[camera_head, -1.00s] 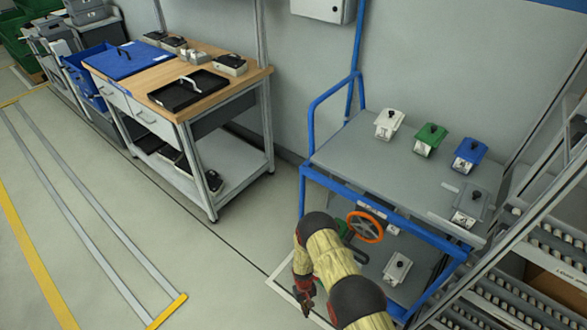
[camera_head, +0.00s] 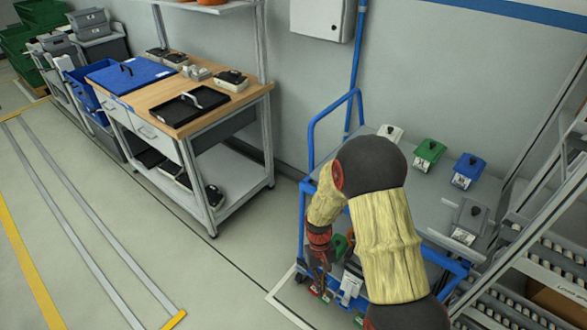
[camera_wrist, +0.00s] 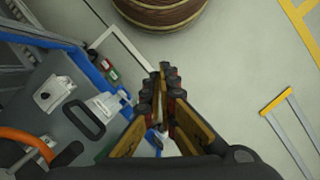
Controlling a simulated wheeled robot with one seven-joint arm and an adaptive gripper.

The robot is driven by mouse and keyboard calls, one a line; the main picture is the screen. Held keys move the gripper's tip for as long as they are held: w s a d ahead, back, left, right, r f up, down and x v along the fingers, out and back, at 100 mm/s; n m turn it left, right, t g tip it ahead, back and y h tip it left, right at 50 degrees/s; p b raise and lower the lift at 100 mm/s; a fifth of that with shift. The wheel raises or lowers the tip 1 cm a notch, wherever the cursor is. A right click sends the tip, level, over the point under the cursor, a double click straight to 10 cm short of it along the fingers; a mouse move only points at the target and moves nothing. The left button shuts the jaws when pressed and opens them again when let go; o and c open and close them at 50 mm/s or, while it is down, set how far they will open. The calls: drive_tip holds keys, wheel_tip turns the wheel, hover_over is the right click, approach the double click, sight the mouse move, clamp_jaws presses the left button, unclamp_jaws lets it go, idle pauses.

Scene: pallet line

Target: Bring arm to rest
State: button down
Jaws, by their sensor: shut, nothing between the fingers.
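My arm, in a yellowish sleeve with black joints, rises in front of the blue-framed cart in the head view. My gripper (camera_head: 320,268) hangs at the cart's left front corner, pointing down. In the wrist view my gripper (camera_wrist: 168,95) has its fingertips together with nothing between them. The floor and the cart's edge lie beneath it. My arm hides part of the cart's top and lower shelf.
The cart (camera_head: 436,205) carries white, green (camera_head: 429,155), blue (camera_head: 468,171) and grey boxes. A workbench (camera_head: 225,112) with a black tray stands left. A roller rack (camera_head: 520,268) stands right. The floor between bench and cart is clear.

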drive_tip(key=s+d+r+m+t, duration=0.1)
drive_tip(key=s+d+r+t, duration=0.2)
drive_tip(key=r, duration=1.2)
drive_tip(key=s+d+r+t+p, duration=0.1)
drive_tip(key=s+d+r+t, duration=0.2)
drive_tip(key=s+r, duration=0.5)
drive_tip(key=s+d+r+m+t+p, duration=0.1)
drive_tip(key=s+d+r+t, duration=0.2)
drive_tip(key=r, duration=1.8)
drive_tip(key=s, duration=0.3)
drive_tip(key=shift+s+d+r+m+y, duration=0.3)
drive_tip(key=shift+s+d+y, duration=0.05)
drive_tip(key=shift+d+y, duration=0.05)
